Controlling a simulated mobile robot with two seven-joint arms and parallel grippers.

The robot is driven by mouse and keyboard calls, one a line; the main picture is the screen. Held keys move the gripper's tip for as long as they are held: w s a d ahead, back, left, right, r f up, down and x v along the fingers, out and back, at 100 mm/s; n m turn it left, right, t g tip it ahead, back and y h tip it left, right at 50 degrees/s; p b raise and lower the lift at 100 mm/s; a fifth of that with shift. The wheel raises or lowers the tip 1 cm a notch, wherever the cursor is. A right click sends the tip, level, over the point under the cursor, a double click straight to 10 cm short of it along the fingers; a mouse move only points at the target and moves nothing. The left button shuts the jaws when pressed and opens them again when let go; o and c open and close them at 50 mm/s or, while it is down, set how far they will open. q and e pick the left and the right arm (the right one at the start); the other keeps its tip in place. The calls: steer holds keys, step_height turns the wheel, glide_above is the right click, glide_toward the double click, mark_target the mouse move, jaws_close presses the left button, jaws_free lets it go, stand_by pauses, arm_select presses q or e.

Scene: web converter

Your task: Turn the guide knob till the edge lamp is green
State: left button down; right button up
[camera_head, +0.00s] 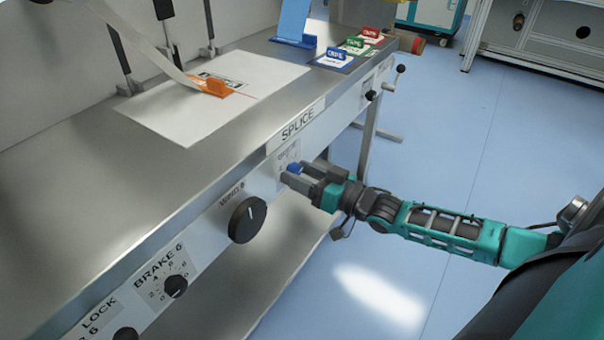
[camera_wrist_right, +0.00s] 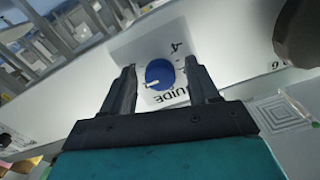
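The blue guide knob (camera_wrist_right: 160,75) with a white pointer mark sits on a light label plate printed "GUIDE" in the right wrist view. In the head view a bit of the blue knob (camera_head: 295,168) shows on the front panel, below the "SPLICE" label. My right gripper (camera_head: 294,173) is at the knob, its fingers open on either side. In the right wrist view, gaps show between the knob and both fingers of the gripper (camera_wrist_right: 160,72). I cannot make out a lit edge lamp in either view. My left gripper is not in view.
A large black knob (camera_head: 247,219) sits left of the guide knob, and a brake knob (camera_head: 175,286) further left. A small crank (camera_head: 387,82) is further right. Blue floor (camera_head: 460,130) is clear.

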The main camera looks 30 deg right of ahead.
arm_select(q)
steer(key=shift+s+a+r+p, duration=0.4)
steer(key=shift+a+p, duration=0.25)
steer(key=shift+p, duration=0.75)
arm_select(e)
steer(key=v, duration=1.3)
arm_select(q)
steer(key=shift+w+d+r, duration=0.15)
arm_select(e)
steer(key=shift+a, duration=0.1)
